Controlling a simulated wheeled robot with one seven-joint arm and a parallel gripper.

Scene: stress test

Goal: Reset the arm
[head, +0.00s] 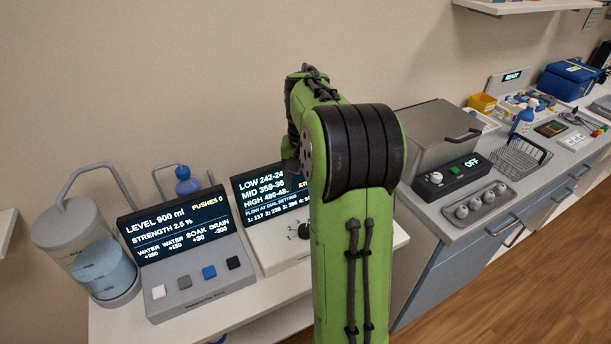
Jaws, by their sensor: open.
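My green arm rises from the bottom middle of the head view and bends at a black-banded joint. Its far part folds over behind this joint and points down in front of the wall. My gripper does not show; the near part of my arm hides the space where the far links end.
A control panel (190,235) reading "LEVEL 900 ml" and a clear water tank (95,265) stand left on a white table. A second screen (262,203) stands behind my arm. Right are a grey box (436,140), an "OFF" unit (455,178), an egg-like-item tray (481,211) and wire rack (520,155).

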